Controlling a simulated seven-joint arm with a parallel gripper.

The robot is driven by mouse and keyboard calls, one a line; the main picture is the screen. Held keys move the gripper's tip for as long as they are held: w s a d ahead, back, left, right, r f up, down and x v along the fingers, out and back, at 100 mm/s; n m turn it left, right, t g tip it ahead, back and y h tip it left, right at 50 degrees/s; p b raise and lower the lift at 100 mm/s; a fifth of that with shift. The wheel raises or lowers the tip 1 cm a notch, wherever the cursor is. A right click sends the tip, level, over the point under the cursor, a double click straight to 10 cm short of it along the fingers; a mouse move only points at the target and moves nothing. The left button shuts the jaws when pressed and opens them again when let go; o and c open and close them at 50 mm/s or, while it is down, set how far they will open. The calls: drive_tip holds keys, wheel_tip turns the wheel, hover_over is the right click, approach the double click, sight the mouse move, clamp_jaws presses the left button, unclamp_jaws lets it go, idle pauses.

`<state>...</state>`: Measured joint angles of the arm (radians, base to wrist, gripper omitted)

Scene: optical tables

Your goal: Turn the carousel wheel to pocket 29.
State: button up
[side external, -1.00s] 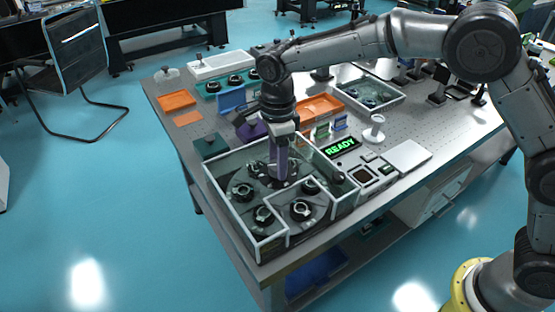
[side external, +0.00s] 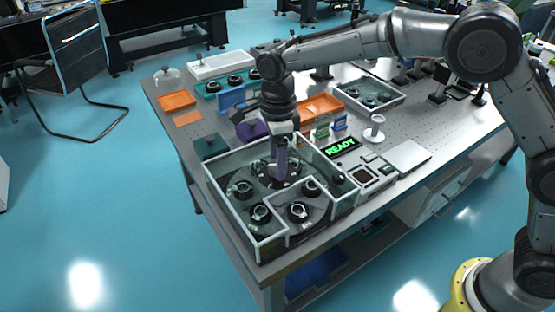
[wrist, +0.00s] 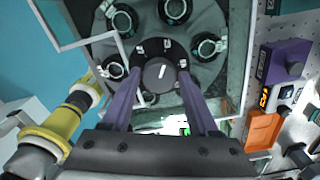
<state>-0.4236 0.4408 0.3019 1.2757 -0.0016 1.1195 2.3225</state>
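The carousel wheel (side external: 278,211) is a dark disc with several round black-and-silver pieces around it, inside a pale-walled open-top box. In the wrist view the wheel (wrist: 205,75) lies beyond my fingers, with a dark round hub knob (wrist: 158,73) bearing a white mark at its centre. My gripper (side external: 278,182) reaches down into the box at the hub. Its two purple fingers (wrist: 159,76) stand on opposite sides of the knob, close against it, and appear shut on it. Pocket numbers are too small to read. A display (side external: 341,146) reads READY in green.
The box walls (side external: 232,222) surround the wheel closely. A dark green block (side external: 210,146) stands behind the box. Control panels and a pale flat plate (side external: 407,157) lie to its right. Orange trays (side external: 319,107) and a white cup-like stand (side external: 375,130) are farther back.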

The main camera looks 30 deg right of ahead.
drive_tip(key=shift+o, duration=1.2)
drive_tip(key=shift+f, duration=0.1)
wheel_tip(320, 180, up, 14)
